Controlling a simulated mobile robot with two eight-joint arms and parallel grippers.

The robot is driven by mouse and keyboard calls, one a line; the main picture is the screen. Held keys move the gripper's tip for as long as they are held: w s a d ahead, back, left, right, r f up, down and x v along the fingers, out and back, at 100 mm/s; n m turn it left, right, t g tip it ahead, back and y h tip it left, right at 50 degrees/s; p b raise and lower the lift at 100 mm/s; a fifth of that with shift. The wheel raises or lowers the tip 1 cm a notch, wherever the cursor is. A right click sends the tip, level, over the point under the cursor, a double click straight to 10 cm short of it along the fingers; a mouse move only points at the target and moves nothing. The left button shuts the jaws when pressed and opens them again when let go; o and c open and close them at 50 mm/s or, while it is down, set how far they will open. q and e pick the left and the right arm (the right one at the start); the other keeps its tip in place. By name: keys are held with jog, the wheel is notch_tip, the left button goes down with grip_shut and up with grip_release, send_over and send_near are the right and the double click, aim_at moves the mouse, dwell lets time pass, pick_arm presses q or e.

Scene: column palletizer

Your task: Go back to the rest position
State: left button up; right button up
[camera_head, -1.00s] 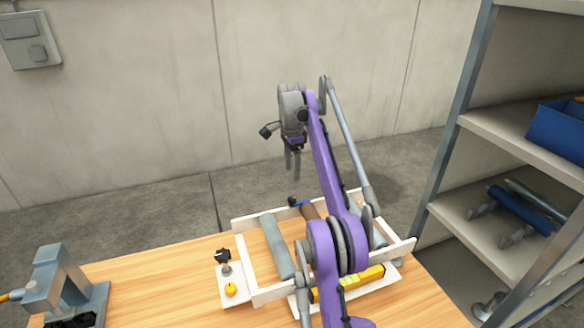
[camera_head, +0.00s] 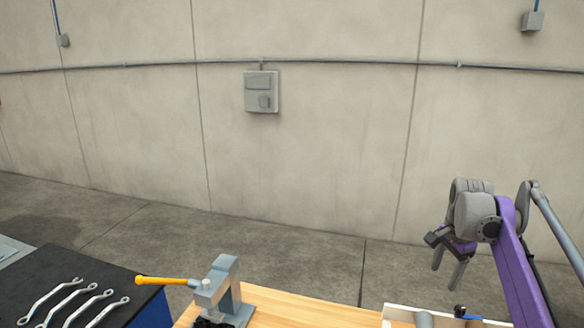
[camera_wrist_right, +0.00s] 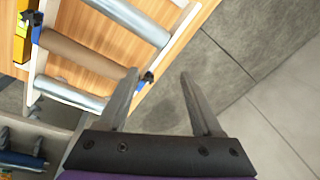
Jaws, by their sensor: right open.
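My right gripper (camera_head: 452,270) hangs at the right of the head view, in front of the wall and above the floor past the bench. It also shows in the right wrist view (camera_wrist_right: 160,85), with its two fingers apart and nothing between them. The left gripper is in neither view.
The wooden bench (camera_head: 290,312) carries a grey press with an orange handle (camera_head: 222,290) and a white-framed tray (camera_head: 396,312), with rollers in the wrist view (camera_wrist_right: 70,95). Wrenches (camera_head: 75,302) lie on a dark top at left. The wall stands behind.

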jog(key=s+a+f+n+t, duration=0.35)
jog(key=s+a+n, duration=0.45)
jog(key=s+a, duration=0.45)
jog(key=s+a+f+n, duration=0.3)
jog(key=s+a+f, duration=0.1)
jog(key=s+f, duration=0.2)
jog(key=s+a+f+n+t, duration=0.1)
jog(key=s+a+f+n, duration=0.2)
jog(key=s+f, duration=0.4)
jog(key=shift+s+a+f+n+y, duration=0.3)
jog(key=shift+s+a+n, duration=0.1)
jog(key=shift+n, duration=0.4)
jog(key=shift+t, duration=0.25)
